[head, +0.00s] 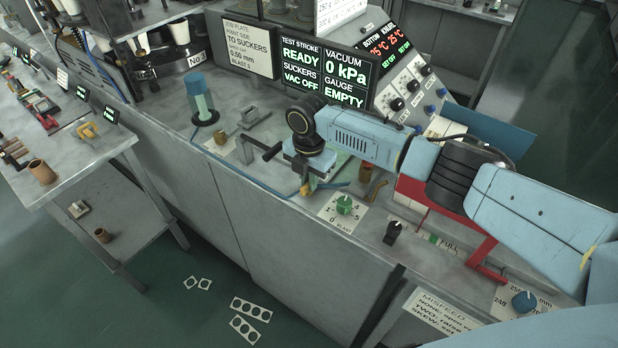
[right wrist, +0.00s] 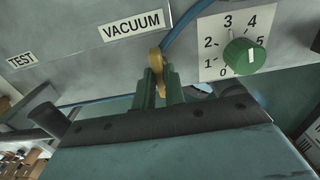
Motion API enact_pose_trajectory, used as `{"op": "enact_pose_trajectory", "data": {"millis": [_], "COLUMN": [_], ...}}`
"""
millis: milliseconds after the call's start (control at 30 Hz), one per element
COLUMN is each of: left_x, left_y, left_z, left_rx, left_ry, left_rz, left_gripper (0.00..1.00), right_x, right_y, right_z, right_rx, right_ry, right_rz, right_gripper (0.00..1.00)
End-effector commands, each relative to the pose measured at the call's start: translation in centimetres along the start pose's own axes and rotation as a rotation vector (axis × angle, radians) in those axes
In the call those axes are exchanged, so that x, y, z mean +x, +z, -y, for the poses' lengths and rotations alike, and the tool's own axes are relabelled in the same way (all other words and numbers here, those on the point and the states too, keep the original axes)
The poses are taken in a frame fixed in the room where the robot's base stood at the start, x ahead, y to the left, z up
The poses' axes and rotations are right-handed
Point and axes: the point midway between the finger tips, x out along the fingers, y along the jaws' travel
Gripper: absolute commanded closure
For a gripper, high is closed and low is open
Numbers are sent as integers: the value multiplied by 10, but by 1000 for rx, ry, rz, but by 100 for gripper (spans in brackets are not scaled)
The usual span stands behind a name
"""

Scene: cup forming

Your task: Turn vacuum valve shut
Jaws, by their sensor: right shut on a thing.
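The vacuum valve has a yellow lever (right wrist: 157,66) just below the VACUUM label (right wrist: 132,25) in the right wrist view. My right gripper (right wrist: 161,86) has its green fingers on both sides of this lever and is shut on it. The lever points along the fingers, and its lower part is hidden between them. In the head view my right gripper (head: 307,187) is at the bench's front edge, with a bit of yellow showing under it. The display (head: 345,72) reads vacuum 0 kPa, suckers VAC OFF and gauge EMPTY. My left gripper is not in view.
A green dial (head: 344,204) on a numbered plate is close to the right of my gripper. A black knob (head: 393,231) stands farther right. A blue hose (head: 246,177) runs along the front edge. A black-handled crank (head: 262,150) is on the left.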

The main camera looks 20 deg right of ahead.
Motion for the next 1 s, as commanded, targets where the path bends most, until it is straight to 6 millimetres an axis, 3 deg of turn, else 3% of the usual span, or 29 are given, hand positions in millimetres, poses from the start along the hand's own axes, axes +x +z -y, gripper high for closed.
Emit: {"op": "enact_pose_trajectory", "data": {"millis": [433, 467, 600, 1000], "left_x": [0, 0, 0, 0], "left_y": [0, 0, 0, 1], "left_z": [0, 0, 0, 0], "left_rx": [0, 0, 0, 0], "left_ry": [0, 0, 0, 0], "left_rz": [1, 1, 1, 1], "left_gripper": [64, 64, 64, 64], "right_x": [0, 0, 0, -9], "right_y": [-1, -1, -1, 0], "right_z": [0, 0, 0, -1], "right_rx": [-12, -12, -11, -9], "right_ry": [0, 0, 1, 3], "right_rz": [-1, -1, -1, 0], "right_gripper": [100, 84, 66, 66]}}
